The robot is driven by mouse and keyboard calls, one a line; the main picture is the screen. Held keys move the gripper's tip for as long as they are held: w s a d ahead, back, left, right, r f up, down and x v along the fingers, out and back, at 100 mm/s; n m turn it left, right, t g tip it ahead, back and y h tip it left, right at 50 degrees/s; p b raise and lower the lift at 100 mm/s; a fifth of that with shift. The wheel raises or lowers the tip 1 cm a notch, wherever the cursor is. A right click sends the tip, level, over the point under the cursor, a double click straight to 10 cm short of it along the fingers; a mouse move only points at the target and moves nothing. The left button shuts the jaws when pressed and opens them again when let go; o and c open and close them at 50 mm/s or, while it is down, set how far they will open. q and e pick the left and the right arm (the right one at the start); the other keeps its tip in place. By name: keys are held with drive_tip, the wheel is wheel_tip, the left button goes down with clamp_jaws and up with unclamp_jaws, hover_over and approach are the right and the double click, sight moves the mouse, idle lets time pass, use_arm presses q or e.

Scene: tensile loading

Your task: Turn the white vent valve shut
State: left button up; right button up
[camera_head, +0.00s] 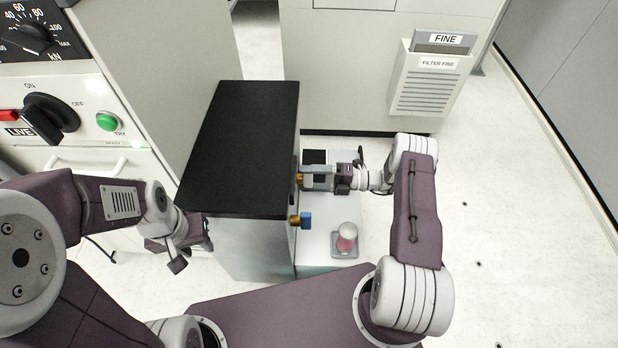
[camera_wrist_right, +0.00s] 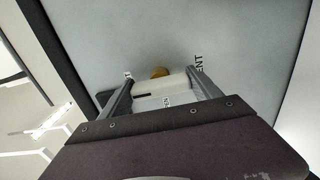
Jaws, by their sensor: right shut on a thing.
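The white vent valve's handle (camera_wrist_right: 172,86) shows in the right wrist view between the two fingers of my right gripper (camera_wrist_right: 160,92), in front of a brass stem (camera_wrist_right: 159,72). My right gripper is shut on the handle, at the side of the black-topped grey cabinet (camera_head: 243,140). In the head view my right gripper (camera_head: 316,178) hides most of the handle, and a bit of brass shows beside it. My left gripper (camera_head: 190,252) hangs empty left of the cabinet, its fingers apart.
A blue valve handle (camera_head: 305,220) on a brass stem sits nearer on the same cabinet side. A clear container with red contents (camera_head: 346,238) stands on a small grey plate below it. A filter box (camera_head: 430,85) is at the back right. The floor at right is clear.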

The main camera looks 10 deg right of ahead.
idle(0.5)
drive_tip(key=o, duration=1.4)
drive_tip(key=shift+d, duration=0.1)
drive_tip(key=shift+p+v, duration=0.8)
drive_tip(key=shift+v, duration=3.65)
